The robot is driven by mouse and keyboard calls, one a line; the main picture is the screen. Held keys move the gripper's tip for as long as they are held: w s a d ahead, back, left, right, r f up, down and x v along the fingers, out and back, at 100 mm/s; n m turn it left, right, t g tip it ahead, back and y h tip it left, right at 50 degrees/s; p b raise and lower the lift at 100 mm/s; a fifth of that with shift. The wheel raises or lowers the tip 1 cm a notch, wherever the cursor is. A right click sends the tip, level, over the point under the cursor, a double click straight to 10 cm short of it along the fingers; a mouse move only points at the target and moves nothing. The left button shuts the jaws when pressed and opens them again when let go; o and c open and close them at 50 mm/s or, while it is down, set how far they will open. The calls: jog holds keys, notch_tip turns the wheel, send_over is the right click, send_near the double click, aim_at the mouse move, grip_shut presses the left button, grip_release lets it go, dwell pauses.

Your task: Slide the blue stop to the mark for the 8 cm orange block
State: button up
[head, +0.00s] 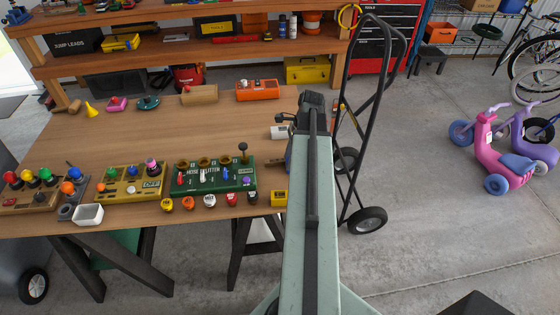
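My pale green arm runs up the middle of the head view to a dark end over the right end of the wooden workbench (190,135). The fingers of my gripper cannot be made out. A dark blue-grey piece and a white piece (280,132) show just left of the arm, partly hidden by it; I cannot tell what they are. An orange block-shaped item (258,90) lies at the back right of the bench; its size cannot be read. I cannot clearly identify a blue stop or its marks.
A green switch panel (212,178), a yellow-brown panel (133,184) and a white tray (88,214) stand along the bench front. A black hand truck (365,120) stands right. The bench middle is clear.

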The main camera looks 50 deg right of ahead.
jog(key=r+p, duration=0.1)
jog(key=w+d+r+p, duration=0.1)
jog(key=shift+d+r+p, duration=0.2)
jog(key=shift+r+p, duration=0.2)
jog(key=r, duration=0.1)
jog(key=s+a+r, duration=0.1)
jog(key=r+p, duration=0.1)
jog(key=shift+s+a, duration=0.25)
jog(key=shift+a, duration=0.1)
jog(key=shift+w+d+p, duration=0.1)
jog(key=shift+d+p, duration=0.2)
jog(key=shift+d, duration=0.05)
jog(key=shift+w+a+r, duration=0.1)
jog(key=shift+w, duration=0.15)
jog(key=shift+s+r+p, duration=0.2)
jog(key=shift+r+p, duration=0.25)
jog(key=shift+p, duration=0.1)
jog(key=shift+a+f, duration=0.1)
jog(key=shift+f, duration=0.1)
